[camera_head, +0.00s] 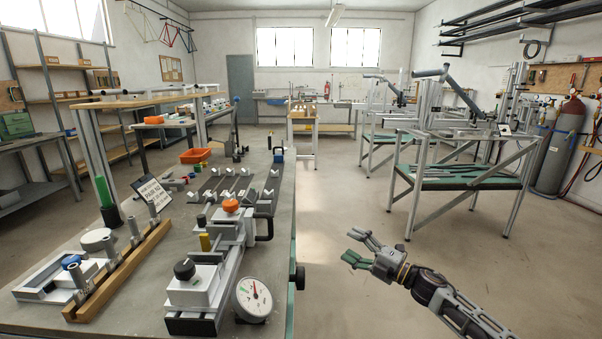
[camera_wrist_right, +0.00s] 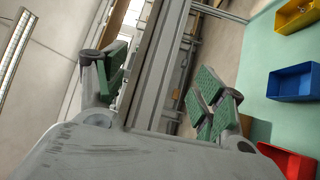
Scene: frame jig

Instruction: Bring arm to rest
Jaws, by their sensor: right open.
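My right gripper (camera_head: 353,246) reaches in from the lower right in the head view, over bare floor to the right of the workbench (camera_head: 285,228). Its fingers are spread and nothing is between them there. The right wrist view also shows the gripper (camera_wrist_right: 158,82) with its green-padded fingers wide apart. A grey metal profile (camera_wrist_right: 157,65) shows between the fingers in that view, apparently behind them. My left arm and gripper are not in view.
The workbench carries a dial gauge (camera_head: 253,298), a clamp fixture (camera_head: 196,286) and a wooden pin rack (camera_head: 122,274). Frame stands (camera_head: 462,183) and gas bottles (camera_head: 561,145) stand at right. The right wrist view shows yellow (camera_wrist_right: 297,15), blue (camera_wrist_right: 293,83) and red bins (camera_wrist_right: 288,160).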

